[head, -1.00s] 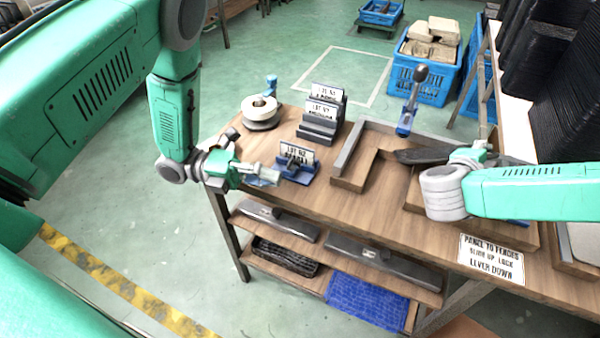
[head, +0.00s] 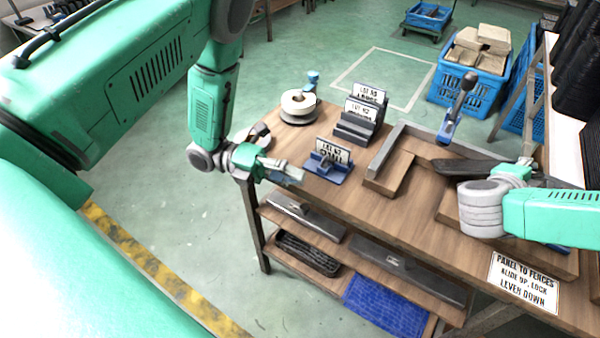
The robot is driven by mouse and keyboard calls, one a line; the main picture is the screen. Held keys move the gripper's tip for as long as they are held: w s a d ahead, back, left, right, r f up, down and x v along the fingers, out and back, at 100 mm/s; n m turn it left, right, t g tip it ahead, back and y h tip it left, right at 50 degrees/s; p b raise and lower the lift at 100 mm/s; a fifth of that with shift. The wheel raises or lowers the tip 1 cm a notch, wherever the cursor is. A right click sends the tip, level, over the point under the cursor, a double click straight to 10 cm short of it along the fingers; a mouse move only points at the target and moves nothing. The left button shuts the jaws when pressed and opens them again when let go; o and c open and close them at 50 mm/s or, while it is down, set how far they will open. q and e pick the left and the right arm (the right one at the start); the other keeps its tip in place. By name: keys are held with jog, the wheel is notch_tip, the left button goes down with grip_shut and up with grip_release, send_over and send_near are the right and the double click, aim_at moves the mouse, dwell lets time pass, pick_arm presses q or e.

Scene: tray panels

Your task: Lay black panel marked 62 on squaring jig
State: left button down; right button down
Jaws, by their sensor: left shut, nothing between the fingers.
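The squaring jig (head: 397,172) is on the wooden bench, with wooden strips, a grey fence and a lever with a blue base (head: 452,115). A dark flat piece (head: 462,166) lies over the jig by my right wrist; I cannot tell whether it is a panel or gripper fingers, and no 62 shows on it. My right gripper is mostly hidden behind its wrist, so its jaws cannot be read. My left gripper (head: 290,174) is shut and empty over the bench's left front edge, beside a blue holder (head: 327,170) with a lot card (head: 333,152).
A grey rack with lot cards (head: 358,122) and a white roll (head: 298,103) stand at the back of the bench. A sign (head: 524,282) hangs at the front. Black stacked panels (head: 577,70) are at right. A blue crate of blocks (head: 470,80) stands beyond.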

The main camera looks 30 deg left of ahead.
pick_arm(q)
jog(key=shift+s+a+f, duration=0.35)
jog(key=shift+s+a, duration=0.2)
jog(key=shift+a, duration=0.15)
jog(key=shift+s+a+f, duration=0.4)
jog(key=shift+s+a, duration=0.2)
jog(key=shift+a, duration=0.05)
jog(key=shift+s+a+f, duration=0.35)
jog(key=shift+s+a, duration=0.2)
jog(key=shift+a, duration=0.15)
pick_arm(e)
jog(key=shift+f, duration=0.3)
pick_arm(q)
jog(key=shift+s+a, duration=0.1)
jog(key=shift+f+b, duration=0.35)
jog(key=shift+b, duration=0.2)
pick_arm(e)
jog(key=shift+s+f, duration=0.1)
jog(key=shift+f, duration=0.65)
dwell(0.6)
